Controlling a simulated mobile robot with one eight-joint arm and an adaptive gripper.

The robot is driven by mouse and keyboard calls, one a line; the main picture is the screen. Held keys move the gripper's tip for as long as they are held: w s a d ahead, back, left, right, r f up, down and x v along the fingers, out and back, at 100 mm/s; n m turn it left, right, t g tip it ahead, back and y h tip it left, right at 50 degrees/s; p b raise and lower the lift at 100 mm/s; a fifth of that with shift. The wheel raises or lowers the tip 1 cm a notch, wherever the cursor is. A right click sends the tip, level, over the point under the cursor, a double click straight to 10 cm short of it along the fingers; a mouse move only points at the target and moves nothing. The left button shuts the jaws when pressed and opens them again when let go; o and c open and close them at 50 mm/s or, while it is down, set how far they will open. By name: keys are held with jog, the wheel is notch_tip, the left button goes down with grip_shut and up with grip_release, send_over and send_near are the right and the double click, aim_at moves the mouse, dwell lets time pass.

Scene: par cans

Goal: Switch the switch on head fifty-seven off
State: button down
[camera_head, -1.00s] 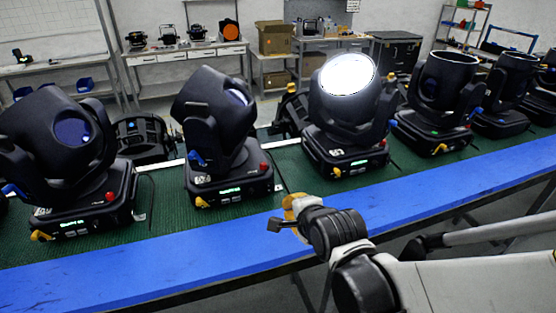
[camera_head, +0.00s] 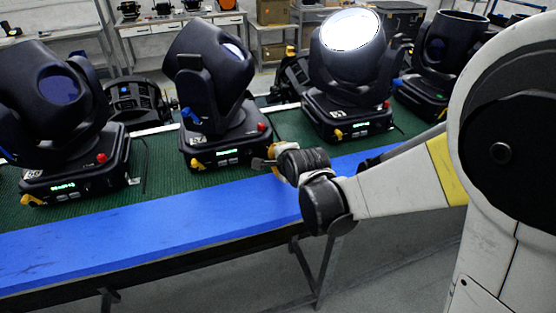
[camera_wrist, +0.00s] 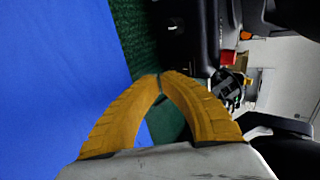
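Several black moving-head lights stand on the green mat. The lit head (camera_head: 347,55) glows white; the middle head (camera_head: 218,75) and the left head (camera_head: 50,100) show dark or dim lenses. Each of these bases has a red part at its right side: on the lit head (camera_head: 387,104), the middle head (camera_head: 262,127) and the left head (camera_head: 101,158). I cannot read which is head fifty-seven. My gripper (camera_head: 262,163) is in front of the middle head's base, over the bench edge. In the wrist view its yellow fingertips (camera_wrist: 160,76) meet, empty; a red switch (camera_wrist: 228,58) on a black base lies beyond, to the right.
The blue bench edge (camera_head: 150,225) runs along the front of the green mat (camera_head: 160,160). Another head (camera_head: 445,50) stands at the right, partly behind my arm. Shelves and a workbench (camera_head: 185,22) are at the back. The floor in front of the bench is clear.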

jog(key=shift+w+a, duration=0.1)
jog(key=shift+w, duration=0.3)
jog(key=shift+w+a+f+b, duration=0.15)
jog(key=shift+w+f+b, duration=0.15)
jog(key=shift+w, duration=0.1)
jog(key=shift+r, duration=0.25)
jog(key=shift+r+p, duration=0.7)
jog(key=shift+r, duration=0.05)
jog(key=shift+s, duration=0.1)
